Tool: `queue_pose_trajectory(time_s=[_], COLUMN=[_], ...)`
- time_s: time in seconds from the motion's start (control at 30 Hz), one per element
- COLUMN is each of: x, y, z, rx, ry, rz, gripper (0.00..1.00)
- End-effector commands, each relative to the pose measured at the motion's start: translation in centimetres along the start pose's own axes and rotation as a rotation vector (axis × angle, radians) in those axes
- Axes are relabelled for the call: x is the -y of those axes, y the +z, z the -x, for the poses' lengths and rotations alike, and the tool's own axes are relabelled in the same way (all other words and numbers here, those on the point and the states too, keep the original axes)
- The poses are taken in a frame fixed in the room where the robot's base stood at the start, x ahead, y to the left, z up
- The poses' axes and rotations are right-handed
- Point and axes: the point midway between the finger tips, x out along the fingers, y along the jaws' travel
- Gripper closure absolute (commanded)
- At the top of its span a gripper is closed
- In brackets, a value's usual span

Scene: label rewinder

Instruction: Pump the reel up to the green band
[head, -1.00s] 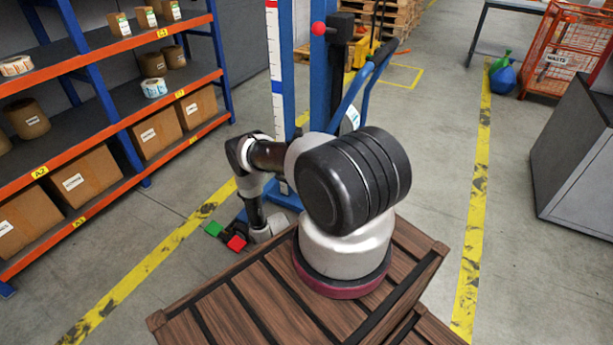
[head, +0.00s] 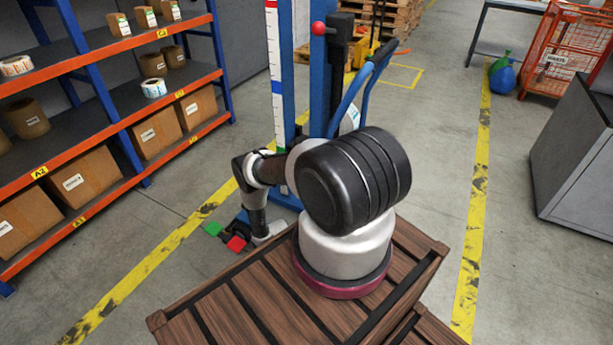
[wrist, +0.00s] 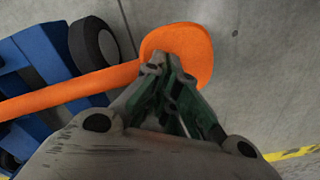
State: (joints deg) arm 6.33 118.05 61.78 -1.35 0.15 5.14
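The blue lift frame (head: 319,80) stands behind my arm, with a white scale (head: 276,60) up its left side. The scale has red and blue bands and a green band (head: 281,150) low down, just above my arm. A pale round edge, possibly the reel (head: 350,118), shows behind the blue handles, mostly hidden by my arm. In the wrist view, an orange lever (wrist: 70,92) ends in a flat orange pad (wrist: 190,42). My gripper (wrist: 164,64) has its fingertips together over the pad; contact cannot be told.
A blue base (wrist: 40,50) with a black wheel (wrist: 93,44) lies by the lever.

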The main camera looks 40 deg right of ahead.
Motion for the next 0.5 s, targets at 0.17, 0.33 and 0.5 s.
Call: queue_pose_trajectory(time_s=[0.17,0.33,0.5], x=[0.1,0.1,0.1], y=[-0.1,-0.2,-0.2], z=[0.0,2.1,6.4], rx=[-0.004,-0.003,-0.002], ry=[0.000,0.000,0.000], rz=[0.004,0.003,0.003], gripper=[1.00,1.00,1.00])
